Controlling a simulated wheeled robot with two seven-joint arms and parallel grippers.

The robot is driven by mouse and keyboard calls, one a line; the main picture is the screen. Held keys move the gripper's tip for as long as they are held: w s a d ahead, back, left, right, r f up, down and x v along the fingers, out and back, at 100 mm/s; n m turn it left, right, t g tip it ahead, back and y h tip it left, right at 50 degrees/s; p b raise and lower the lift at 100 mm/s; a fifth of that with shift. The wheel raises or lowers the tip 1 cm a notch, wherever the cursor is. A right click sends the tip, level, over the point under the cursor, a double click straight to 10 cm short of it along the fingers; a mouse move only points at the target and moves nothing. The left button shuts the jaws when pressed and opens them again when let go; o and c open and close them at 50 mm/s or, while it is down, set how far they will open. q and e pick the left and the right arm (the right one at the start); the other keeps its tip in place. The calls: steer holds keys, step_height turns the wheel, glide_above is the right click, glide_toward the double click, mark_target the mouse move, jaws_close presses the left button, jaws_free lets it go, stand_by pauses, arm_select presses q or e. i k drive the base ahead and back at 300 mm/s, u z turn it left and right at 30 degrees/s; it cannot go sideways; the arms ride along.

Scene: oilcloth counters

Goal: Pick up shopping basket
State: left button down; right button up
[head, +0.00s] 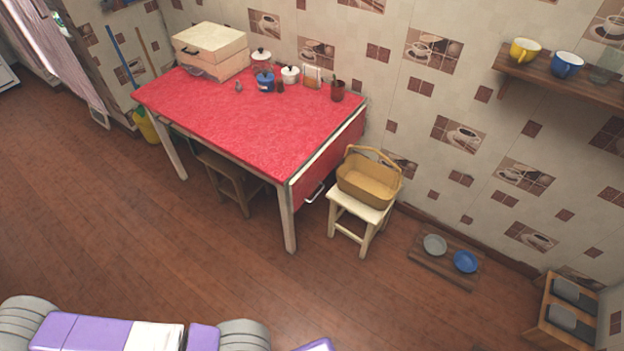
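The shopping basket (366,184) is tan with an arched handle. It stands upright on a small white stool (345,205), to the right of the red table. Its handle is raised and nothing is seen touching it. Neither of my grippers shows in the head view. Only purple, white and grey parts of my own body show along the bottom edge, well away from the basket.
A red-topped table (260,115) holds a box (211,50) and several pots. A brown stool (230,180) is under it. A board with two bowls (445,270) lies on the floor to the right. Open wooden floor lies in front.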

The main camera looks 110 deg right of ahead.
mark_target(374, 185)
steer(key=z, duration=4.75)
steer(key=i, duration=2.05)
